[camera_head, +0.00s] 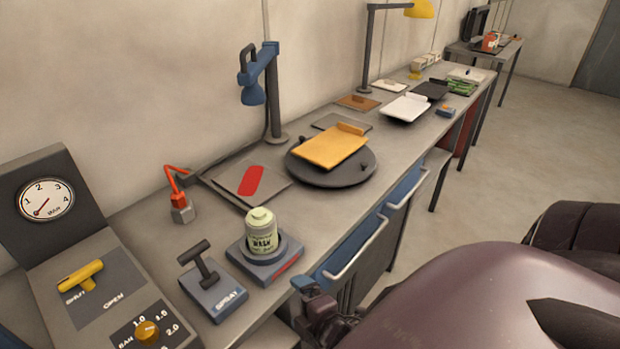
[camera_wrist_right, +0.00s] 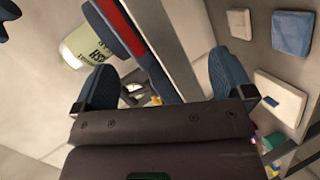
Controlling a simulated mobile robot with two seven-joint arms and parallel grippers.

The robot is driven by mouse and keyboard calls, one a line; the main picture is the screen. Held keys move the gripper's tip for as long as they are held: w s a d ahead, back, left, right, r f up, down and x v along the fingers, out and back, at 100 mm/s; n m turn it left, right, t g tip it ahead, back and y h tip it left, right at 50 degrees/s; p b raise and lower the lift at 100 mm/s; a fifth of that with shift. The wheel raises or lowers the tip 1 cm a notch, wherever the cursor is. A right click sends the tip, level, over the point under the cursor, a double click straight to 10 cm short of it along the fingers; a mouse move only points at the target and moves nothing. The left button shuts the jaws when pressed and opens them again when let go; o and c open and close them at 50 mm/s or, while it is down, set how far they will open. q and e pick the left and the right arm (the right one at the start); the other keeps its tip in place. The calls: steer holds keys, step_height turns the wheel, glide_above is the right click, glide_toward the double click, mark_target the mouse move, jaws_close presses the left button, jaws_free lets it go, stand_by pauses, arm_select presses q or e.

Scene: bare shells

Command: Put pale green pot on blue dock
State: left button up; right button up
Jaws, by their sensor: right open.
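The pale green pot (camera_head: 262,232), a small capped jar with dark lettering, stands upright on the blue dock (camera_head: 268,270) on the bench. The dock has a dark round seat under the pot and a red strip on its front edge. In the right wrist view the pot (camera_wrist_right: 82,48) is at upper left, beside the dock's blue edge (camera_wrist_right: 112,28). My right gripper (camera_head: 312,292) is low beside the bench's front edge, right of the dock and apart from the pot. Its blue fingers (camera_wrist_right: 162,65) are spread with nothing held between them. My left gripper is out of view.
A gauge panel (camera_head: 45,200) with a yellow lever is farther left. A dark round plate (camera_head: 350,178) bearing an orange clipboard (camera_head: 332,147) lies behind. Blue drawers with pale handles (camera_head: 357,250) face the gripper.

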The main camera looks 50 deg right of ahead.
steer(key=s+a+f+m+g+y, duration=0.1)
steer(key=s+f+m, duration=0.2)
steer(key=m, duration=0.9)
step_height(320, 180, down, 3)
steer(key=shift+s+r+m+g+y, duration=0.1)
steer(key=shift+s+m+g+y, duration=0.2)
steer(key=shift+s+g+y, duration=0.1)
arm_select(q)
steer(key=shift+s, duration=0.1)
arm_select(e)
steer(key=shift+s, duration=0.1)
